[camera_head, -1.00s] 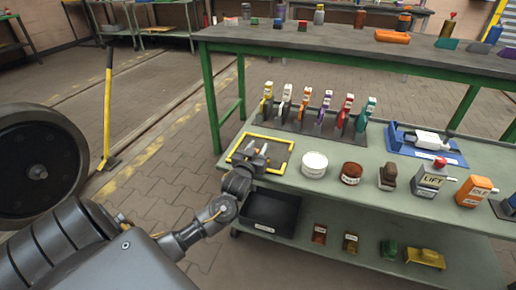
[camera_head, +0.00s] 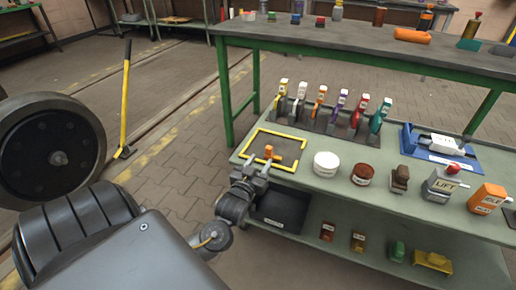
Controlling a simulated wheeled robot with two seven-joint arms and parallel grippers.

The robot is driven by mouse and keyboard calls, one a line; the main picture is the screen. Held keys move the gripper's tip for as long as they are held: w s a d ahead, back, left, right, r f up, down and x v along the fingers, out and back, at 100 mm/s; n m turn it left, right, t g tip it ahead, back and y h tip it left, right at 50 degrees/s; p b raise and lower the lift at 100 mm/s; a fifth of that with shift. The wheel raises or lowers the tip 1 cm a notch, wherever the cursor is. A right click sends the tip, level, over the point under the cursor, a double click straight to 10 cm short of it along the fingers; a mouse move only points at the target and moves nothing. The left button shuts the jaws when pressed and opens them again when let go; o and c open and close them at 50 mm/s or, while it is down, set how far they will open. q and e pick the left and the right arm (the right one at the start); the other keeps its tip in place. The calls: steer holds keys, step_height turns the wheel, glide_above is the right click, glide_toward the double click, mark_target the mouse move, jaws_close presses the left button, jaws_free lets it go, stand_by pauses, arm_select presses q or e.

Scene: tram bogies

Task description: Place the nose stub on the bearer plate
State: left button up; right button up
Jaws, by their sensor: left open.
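My left gripper (camera_head: 255,169) is open at the front edge of the green bench, by the near side of a yellow square outline (camera_head: 290,133). A small orange piece (camera_head: 270,151) stands inside the outline, just beyond the fingertips; it may be the nose stub, but no label shows. I cannot tell whether the gripper touches it. No part is clearly marked as the bearer plate; the bare surface inside the outline may be it. My right gripper is not in view.
Right of the outline stand a white tub (camera_head: 326,164), a brown tub (camera_head: 363,174) and a labelled LIFT block (camera_head: 443,186). Behind is a rack of coloured handles (camera_head: 341,111). A blue fixture (camera_head: 443,146) sits at right. A black tray (camera_head: 281,212) is on the lower shelf.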

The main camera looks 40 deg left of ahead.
arm_select(q)
steer(key=shift+s+d, duration=0.2)
steer(key=shift+s, duration=0.4)
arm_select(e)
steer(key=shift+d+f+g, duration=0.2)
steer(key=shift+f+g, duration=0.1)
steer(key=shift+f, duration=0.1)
